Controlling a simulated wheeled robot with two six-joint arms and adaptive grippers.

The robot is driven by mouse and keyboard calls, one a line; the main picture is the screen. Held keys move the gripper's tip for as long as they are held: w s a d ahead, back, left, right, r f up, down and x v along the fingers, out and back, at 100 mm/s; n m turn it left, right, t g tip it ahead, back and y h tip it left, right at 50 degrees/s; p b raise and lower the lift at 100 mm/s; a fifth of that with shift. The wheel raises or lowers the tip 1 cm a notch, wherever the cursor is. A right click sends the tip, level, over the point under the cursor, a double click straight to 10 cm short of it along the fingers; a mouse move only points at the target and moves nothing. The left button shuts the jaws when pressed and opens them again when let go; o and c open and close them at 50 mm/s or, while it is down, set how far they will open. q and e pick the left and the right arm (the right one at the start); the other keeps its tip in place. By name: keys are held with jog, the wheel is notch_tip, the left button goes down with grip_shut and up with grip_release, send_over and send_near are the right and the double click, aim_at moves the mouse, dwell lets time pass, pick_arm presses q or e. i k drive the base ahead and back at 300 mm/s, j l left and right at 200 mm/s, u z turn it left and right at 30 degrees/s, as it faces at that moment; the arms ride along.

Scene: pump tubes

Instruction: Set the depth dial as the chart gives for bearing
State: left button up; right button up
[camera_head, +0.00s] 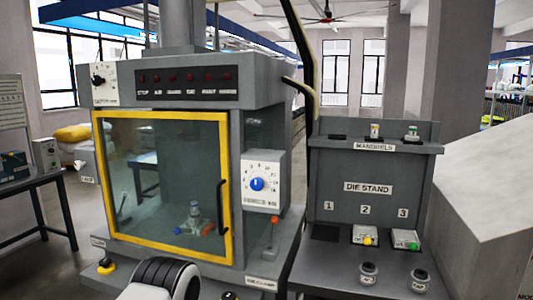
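A white dial plate with a black knob (98,80) is on the upper left front of the grey press (270,75); its small label looks like "DEPTH", but the setting is too small to read. A second white dial box with a blue knob (257,184) is on the press front, right of the yellow-framed door (229,150); its label is unreadable. A pale panel with rows of small text (10,103) is cut by the left edge; I cannot tell whether it is the chart. A white and black arm part of mine shows at the bottom. Neither gripper is in view.
The door looks shut, with a small fixture (195,215) behind its glass. A row of red lamps (188,78) is above. The die stand (368,190) at right holds dies on numbered places. A dark side table (40,172) is at left. A lever (272,232) stands below the blue dial.

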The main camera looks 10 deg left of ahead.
aim_at(97, 81)
jog(key=u, duration=1.35)
